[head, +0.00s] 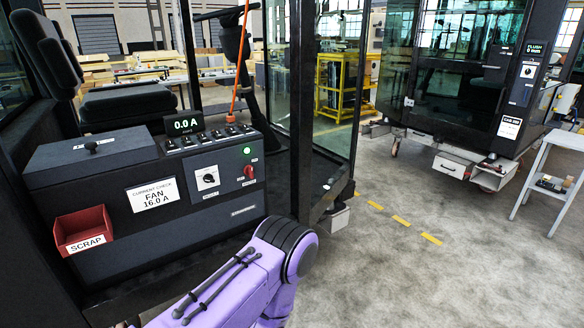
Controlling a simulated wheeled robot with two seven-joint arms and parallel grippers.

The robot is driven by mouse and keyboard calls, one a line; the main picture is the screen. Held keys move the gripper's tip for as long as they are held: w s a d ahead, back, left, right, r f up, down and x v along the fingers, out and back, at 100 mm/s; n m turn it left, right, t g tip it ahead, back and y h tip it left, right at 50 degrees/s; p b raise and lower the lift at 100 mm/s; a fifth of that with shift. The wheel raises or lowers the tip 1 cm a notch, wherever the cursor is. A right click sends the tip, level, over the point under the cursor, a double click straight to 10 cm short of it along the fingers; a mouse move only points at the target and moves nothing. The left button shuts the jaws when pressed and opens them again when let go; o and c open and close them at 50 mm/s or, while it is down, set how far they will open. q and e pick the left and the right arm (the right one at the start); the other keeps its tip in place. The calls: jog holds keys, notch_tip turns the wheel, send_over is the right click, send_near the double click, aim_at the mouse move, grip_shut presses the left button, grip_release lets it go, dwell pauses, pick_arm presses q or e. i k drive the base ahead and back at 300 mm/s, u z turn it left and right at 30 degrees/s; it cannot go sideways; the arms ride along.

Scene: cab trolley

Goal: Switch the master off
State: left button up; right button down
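A dark console (150,240) stands inside the open cab at the left. On its front are a black rotary knob on a white plate (208,179) and a red switch handle (249,172). A green lamp (247,150) glows above the red handle. The small labels beside them are too small to read, so I cannot tell which is marked as master. A display (185,125) on top reads 0.0 A. A purple link of one of my arms is low in front of the console. Neither gripper shows in the view.
A red SCRAP bin (84,231) hangs at the console's left, near a card reading FAN 16.0 A (153,195). A row of small switches (209,135) lines the top. A dark cab post (301,110) stands right of the console. Open floor (400,270) lies to the right.

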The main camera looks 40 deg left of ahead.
aim_at(248, 170)
jog(key=u, duration=0.3)
jog(key=i, duration=0.85)
jog(key=u, duration=0.5)
